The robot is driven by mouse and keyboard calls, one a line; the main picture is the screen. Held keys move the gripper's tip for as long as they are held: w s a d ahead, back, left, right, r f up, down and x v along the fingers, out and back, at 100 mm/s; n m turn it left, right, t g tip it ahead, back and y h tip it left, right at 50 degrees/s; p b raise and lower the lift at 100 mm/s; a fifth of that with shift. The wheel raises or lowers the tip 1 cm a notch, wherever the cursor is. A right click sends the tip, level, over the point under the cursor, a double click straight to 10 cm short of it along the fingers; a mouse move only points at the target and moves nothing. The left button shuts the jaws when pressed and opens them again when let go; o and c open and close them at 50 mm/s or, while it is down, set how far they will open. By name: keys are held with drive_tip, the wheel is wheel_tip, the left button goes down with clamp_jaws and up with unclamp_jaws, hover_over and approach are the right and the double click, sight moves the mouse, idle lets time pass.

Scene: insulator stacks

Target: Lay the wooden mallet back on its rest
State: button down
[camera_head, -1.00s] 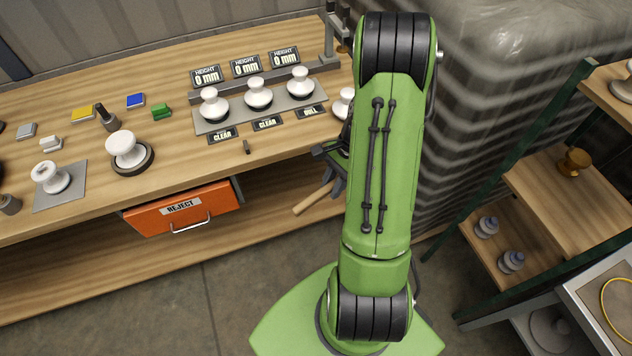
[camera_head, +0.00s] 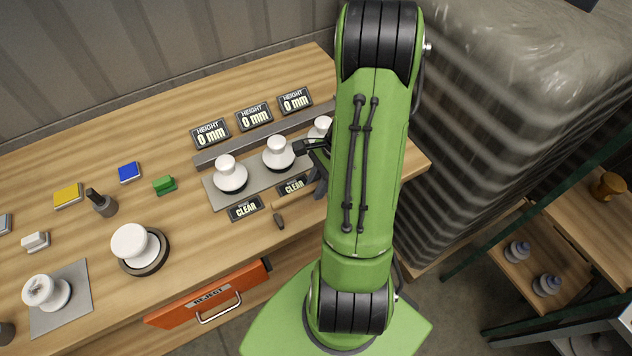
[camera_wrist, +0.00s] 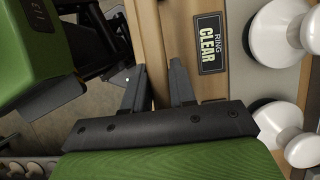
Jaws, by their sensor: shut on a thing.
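My gripper (camera_head: 316,165) is at the front right of the bench, beside the row of white insulators and partly hidden by my green arm. In the wrist view, its two dark fingers (camera_wrist: 158,75) stand a little apart near the bench edge. I cannot make out the mallet's rest in either view.
White insulators (camera_head: 231,176) stand on a grey plate before HEIGHT displays (camera_head: 254,116). The orange REJECT drawer (camera_head: 180,316) sticks out below. A wrapped stack (camera_head: 500,100) and shelves stand right.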

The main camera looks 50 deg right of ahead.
sight(313, 207)
drive_tip(key=shift+f+b, duration=2.55)
drive_tip(key=shift+f, duration=0.35)
drive_tip(key=c, duration=0.8)
unclamp_jaws()
drive_tip(key=shift+r, duration=0.1)
drive_tip(key=shift+c, duration=0.2)
drive_tip(key=p+v, duration=0.4)
drive_tip(key=v, duration=1.1)
drive_tip(key=shift+s+d+r, duration=0.2)
drive_tip(key=shift+r, duration=0.15)
